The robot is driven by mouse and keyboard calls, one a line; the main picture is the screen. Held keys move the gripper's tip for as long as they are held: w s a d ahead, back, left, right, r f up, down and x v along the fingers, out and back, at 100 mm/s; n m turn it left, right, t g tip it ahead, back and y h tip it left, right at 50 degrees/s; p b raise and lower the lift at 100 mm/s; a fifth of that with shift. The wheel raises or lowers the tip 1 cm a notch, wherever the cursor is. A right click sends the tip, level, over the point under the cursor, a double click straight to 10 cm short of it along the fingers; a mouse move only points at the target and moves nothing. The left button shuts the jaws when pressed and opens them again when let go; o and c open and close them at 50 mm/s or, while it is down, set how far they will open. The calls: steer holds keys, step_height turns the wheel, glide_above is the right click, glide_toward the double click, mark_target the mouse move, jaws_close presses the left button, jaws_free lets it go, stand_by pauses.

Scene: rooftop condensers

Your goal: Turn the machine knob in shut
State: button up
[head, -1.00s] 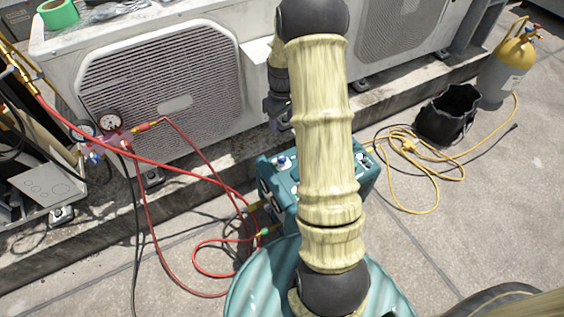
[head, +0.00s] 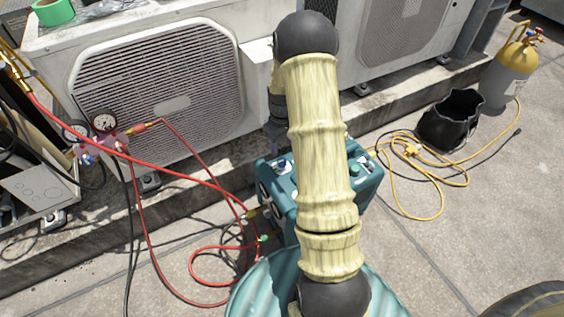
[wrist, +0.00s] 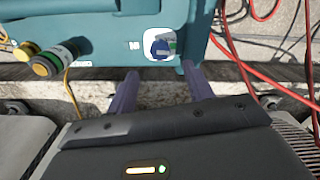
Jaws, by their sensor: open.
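The teal machine (head: 278,212) stands on the ground in front of the condensers, partly hidden by my arm in the head view. A blue knob (head: 284,165) sits on a white plate on its top, left of my arm. A green knob (head: 355,170) shows right of my arm. My gripper (wrist: 160,75) is open and empty. Its two purple fingers point toward the machine, on either side of the knob in the picture; touching cannot be told.
Red hoses (head: 205,180) run from the gauge manifold (head: 105,138) to the machine's left side. A yellow hose (head: 430,160), a black bucket (head: 452,120) and a gas cylinder (head: 510,70) are at the right. The condenser (head: 160,95) and its ledge stand close behind.

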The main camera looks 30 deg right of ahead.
mark_target(282, 161)
step_height(282, 161, down, 8)
steer(key=b, duration=0.3)
steer(key=shift+r, duration=0.1)
steer(key=shift+c, duration=0.4)
steer(key=c, duration=0.9)
